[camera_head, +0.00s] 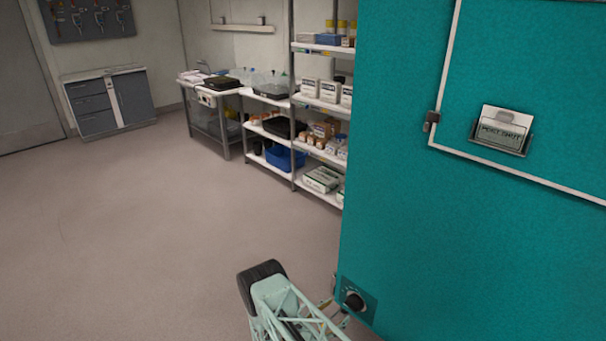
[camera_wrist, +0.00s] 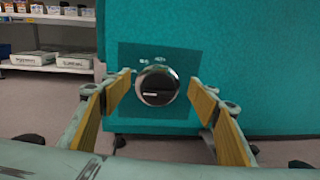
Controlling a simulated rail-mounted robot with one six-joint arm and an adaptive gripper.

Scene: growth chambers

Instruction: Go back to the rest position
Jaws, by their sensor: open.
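My gripper (camera_wrist: 160,96) is open in the wrist view, with its two yellow-padded fingers spread left and right of a round black and chrome knob (camera_wrist: 157,86). The fingers look apart from the knob, and nothing is held. The knob sits on a dark teal panel low on the teal chamber (camera_wrist: 270,60). In the head view the knob (camera_head: 354,300) shows at the lower left corner of the chamber (camera_head: 400,200). My arm reaches up from the bottom edge there, and the gripper's fingertips (camera_head: 333,306) are close beside the knob, partly hidden.
A white shelving unit (camera_head: 294,120) with boxes and a blue bin (camera_head: 286,158) stands behind the chamber. A workbench (camera_head: 228,95) and a grey cabinet (camera_head: 109,101) are farther back. The floor (camera_head: 130,230) on the left is clear. A card holder (camera_head: 502,130) hangs on the chamber.

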